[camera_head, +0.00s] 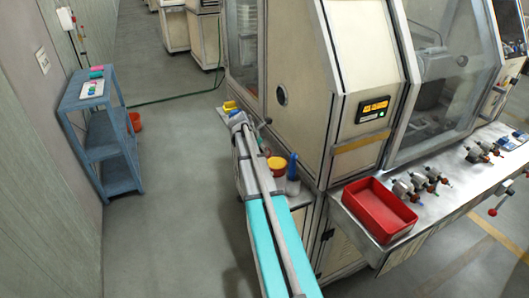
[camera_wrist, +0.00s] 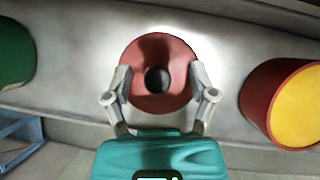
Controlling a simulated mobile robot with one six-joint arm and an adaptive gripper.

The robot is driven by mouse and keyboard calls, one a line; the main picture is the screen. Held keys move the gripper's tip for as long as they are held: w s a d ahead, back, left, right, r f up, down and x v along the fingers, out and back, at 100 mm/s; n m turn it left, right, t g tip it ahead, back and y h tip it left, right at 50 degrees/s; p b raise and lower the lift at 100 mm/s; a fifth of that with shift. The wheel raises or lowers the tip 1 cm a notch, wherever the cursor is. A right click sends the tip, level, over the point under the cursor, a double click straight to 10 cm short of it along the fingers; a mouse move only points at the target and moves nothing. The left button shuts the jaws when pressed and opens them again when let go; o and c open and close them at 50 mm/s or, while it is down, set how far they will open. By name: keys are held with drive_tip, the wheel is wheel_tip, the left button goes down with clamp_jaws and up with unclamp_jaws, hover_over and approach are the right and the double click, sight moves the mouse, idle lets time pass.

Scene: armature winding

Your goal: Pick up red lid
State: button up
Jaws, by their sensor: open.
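In the wrist view, the red lid (camera_wrist: 140,62) is a round disc with a dark knob at its middle, on a light grey surface. My gripper (camera_wrist: 160,82) is open, with one finger at each side of the lid near its rim. I cannot tell whether the fingers touch the lid or how high they are above the surface. In the head view, I cannot make out the lid, and my arm covers part of that worktop.
A red container with a yellow top (camera_wrist: 300,105) stands to the right in the wrist view; a green object (camera_wrist: 14,55) is at the left. A red tray (camera_head: 379,211) lies on the right bench; a blue shelf (camera_head: 108,145) stands left.

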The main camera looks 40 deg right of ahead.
clamp_jaws()
drive_tip(key=shift+r, duration=0.1)
idle(0.4)
wheel_tip(320, 180, up, 3)
drive_tip(key=p, duration=0.2)
drive_tip(key=shift+f+p, duration=0.2)
drive_tip(key=shift+p, duration=0.2)
drive_tip(key=s+a+r+p, duration=0.9)
drive_tip(key=s+r+p, duration=0.1)
drive_tip(key=shift+s, duration=0.4)
drive_tip(key=shift+r, duration=0.1)
drive_tip(key=shift+w, duration=0.1)
